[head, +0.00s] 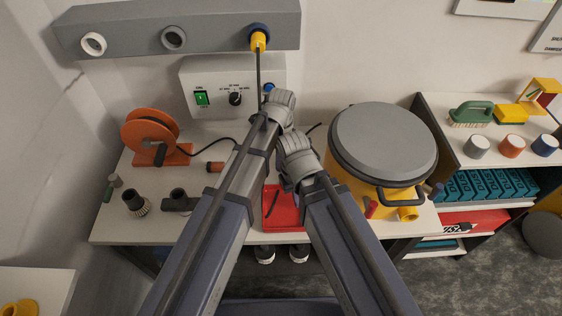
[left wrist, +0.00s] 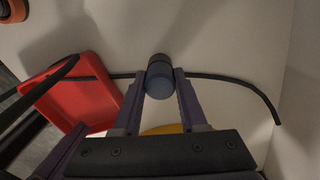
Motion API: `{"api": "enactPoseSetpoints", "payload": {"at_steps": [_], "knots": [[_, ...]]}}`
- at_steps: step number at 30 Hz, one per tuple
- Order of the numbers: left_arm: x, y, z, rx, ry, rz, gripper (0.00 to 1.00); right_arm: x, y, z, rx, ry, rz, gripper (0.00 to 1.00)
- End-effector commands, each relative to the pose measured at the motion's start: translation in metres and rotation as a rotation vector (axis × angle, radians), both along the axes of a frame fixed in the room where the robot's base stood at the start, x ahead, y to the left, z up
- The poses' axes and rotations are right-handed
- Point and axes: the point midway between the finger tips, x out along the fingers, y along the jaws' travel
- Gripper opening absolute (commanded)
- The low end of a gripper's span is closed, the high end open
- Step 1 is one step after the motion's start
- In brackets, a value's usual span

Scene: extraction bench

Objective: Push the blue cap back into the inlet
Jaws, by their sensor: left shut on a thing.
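The blue cap (left wrist: 160,80), a short cylinder with a darker end, sits between the two fingertips of my left gripper (left wrist: 160,86) in the left wrist view. The gripper is shut on it. In the head view my left gripper (head: 277,100) is in front of the control box, its fingers mostly hidden. A small blue round thing (head: 269,88) shows beside it; I cannot tell if it is the cap.
A red tray (head: 281,222) lies partly under my arms, with a black hose (left wrist: 115,75) near it. A yellow drum with a grey lid (head: 382,138) stands right. An orange reel (head: 150,135) and the control box (head: 210,75) stand left and behind.

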Motion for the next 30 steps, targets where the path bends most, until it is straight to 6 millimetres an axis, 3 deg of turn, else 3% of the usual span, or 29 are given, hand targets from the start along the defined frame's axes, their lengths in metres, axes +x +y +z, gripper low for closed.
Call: {"api": "enactPoseSetpoints", "payload": {"at_steps": [3,14,30], "knots": [[0.0,0.0,0.0,0.0,0.0,0.0,0.01,0.0,0.0,0.0,0.0,0.0,0.0,0.0],[0.0,0.0,0.001,0.0,0.0,0.0,0.0,0.0,0.0,0.001,0.0,0.0,0.0,0.0],[0.0,0.0,0.04,0.0,0.0,0.0,0.0,0.0,0.0,0.04,0.0,0.0,0.0,0.0]]}}
